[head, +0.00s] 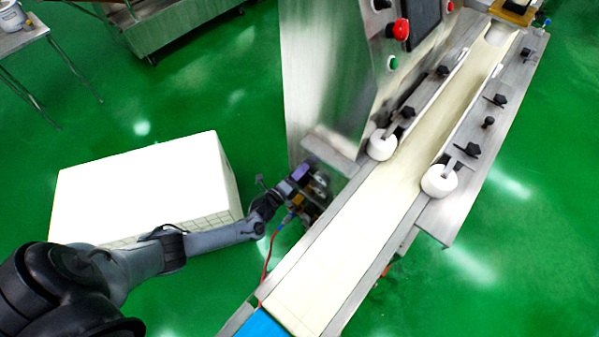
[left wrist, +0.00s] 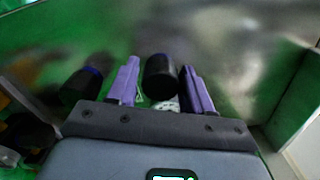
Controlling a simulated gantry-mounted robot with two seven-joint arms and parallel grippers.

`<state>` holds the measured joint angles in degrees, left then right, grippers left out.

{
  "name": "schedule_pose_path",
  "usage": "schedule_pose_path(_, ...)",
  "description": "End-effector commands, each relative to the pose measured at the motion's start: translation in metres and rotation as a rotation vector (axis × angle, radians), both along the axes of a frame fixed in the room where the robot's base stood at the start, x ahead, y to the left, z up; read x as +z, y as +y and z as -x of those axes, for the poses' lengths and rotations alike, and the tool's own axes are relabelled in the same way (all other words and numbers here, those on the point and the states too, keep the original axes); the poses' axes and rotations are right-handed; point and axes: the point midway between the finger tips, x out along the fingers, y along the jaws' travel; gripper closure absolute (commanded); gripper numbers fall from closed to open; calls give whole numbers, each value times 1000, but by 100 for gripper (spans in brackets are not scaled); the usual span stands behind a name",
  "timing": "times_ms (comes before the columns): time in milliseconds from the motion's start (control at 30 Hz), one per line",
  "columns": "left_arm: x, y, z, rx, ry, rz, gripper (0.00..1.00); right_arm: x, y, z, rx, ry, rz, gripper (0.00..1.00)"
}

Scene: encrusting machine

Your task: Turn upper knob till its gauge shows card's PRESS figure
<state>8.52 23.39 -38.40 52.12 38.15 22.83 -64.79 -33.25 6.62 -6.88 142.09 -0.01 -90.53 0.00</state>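My left gripper (head: 312,186) is at the machine's side, below the near end of its upright housing. In the left wrist view its two purple fingers (left wrist: 160,82) stand apart, one on each side of a black knob (left wrist: 160,76). A narrow gap shows beside the knob, so the fingers look open around it. A second black knob (left wrist: 82,84) with a blue edge is left of the fingers. A small pale patch (left wrist: 166,105) shows below the middle knob; I cannot tell whether it is a gauge. No readable gauge or card shows. My right gripper is out of view.
The conveyor belt (head: 345,240) runs diagonally beside my left gripper, with white rollers (head: 439,181) along it. A red button (head: 401,29) and a green button (head: 393,63) are on the housing (head: 325,75). A large white box (head: 145,190) stands left, near my arm.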

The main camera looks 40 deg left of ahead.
Motion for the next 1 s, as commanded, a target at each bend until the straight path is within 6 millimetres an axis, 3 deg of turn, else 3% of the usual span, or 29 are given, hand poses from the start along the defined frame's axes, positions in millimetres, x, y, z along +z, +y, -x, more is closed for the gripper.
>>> schedule_pose_path(267, 1, 0, 1, 0, -1, 1, 50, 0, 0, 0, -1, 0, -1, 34)
schedule_pose_path(433, 2, 0, 11, 0, 0, 0, 50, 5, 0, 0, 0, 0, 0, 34)
schedule_pose_path(1000, 1, 0, 97, 0, 1, 1, 50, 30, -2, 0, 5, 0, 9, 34)
